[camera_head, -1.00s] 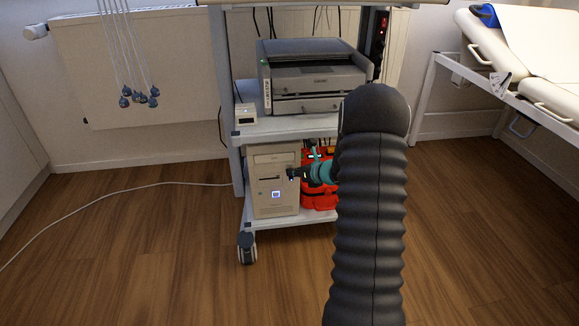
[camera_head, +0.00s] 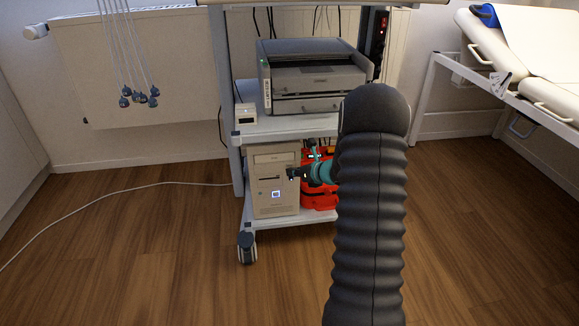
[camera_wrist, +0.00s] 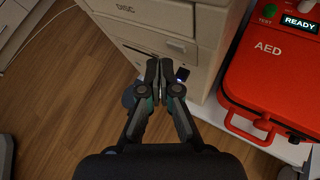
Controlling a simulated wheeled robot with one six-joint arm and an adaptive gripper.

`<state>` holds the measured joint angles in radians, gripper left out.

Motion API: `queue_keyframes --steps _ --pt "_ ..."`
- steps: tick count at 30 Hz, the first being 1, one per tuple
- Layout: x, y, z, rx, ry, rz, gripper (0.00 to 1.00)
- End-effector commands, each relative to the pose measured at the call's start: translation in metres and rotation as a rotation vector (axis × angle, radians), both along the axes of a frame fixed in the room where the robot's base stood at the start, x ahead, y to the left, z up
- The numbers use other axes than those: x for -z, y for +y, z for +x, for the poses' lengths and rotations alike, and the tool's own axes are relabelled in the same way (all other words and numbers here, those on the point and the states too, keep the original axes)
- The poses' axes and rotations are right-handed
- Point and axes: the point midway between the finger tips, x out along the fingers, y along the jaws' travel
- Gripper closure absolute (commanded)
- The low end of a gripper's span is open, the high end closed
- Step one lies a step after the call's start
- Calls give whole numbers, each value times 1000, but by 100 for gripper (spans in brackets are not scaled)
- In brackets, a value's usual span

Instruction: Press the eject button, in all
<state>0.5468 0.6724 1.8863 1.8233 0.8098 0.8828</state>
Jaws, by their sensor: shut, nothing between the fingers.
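The beige computer tower (camera_head: 263,200) stands on the cart's lower shelf, and its front also shows in the wrist view (camera_wrist: 207,58). Its drive panel is marked "DISC" (camera_wrist: 125,8). Below that is a dark slot, with a small pale button (camera_wrist: 176,46) near its right end; I cannot tell for sure that this is the eject button. In the head view my gripper (camera_head: 291,173) is beside the slot.
A red AED case (camera_wrist: 270,75) with a handle stands right of the tower, close to my gripper. A grey printer (camera_head: 312,80) and a small white box (camera_head: 244,115) are on the shelf above. A bed frame (camera_head: 433,100) is at right. The wooden floor in front is clear.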

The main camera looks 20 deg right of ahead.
Motion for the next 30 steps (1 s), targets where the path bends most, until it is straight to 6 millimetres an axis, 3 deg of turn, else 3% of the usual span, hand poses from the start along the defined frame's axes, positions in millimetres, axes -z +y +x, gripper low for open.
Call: queue_keyframes --steps 30 --pt "0 -3 11 0 0 1 100"
